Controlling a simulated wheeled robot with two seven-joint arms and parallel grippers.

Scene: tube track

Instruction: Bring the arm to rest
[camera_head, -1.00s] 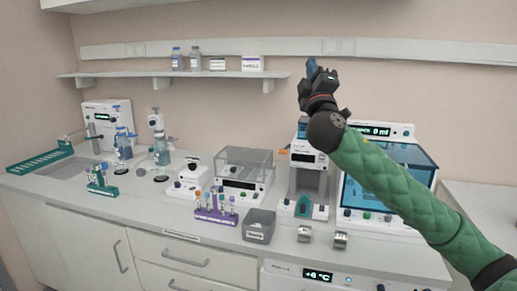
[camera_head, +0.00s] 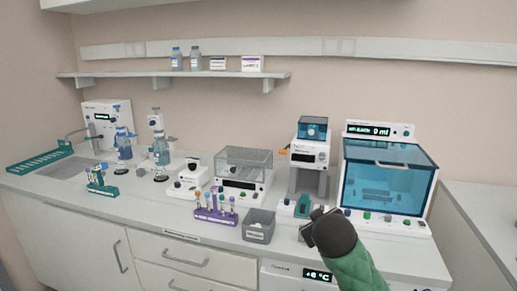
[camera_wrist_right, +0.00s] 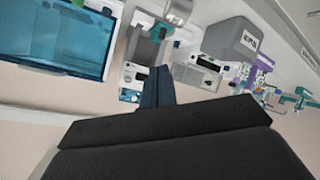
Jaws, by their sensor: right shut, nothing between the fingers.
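My right arm, in a green padded sleeve, comes in from the bottom edge in the head view. Its dark wrist joint stands in front of the counter's front edge, and the right gripper (camera_head: 318,212) is mostly hidden behind it. In the right wrist view the blue fingers of the right gripper (camera_wrist_right: 157,82) lie together with nothing between them. The left arm is not in view.
A blue-windowed cabinet (camera_head: 388,178) and a white device with a blue top (camera_head: 310,155) stand behind the arm. A grey bin (camera_head: 259,226) and a purple tube rack (camera_head: 215,217) are to its left. Bottles stand on the wall shelf (camera_head: 130,74).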

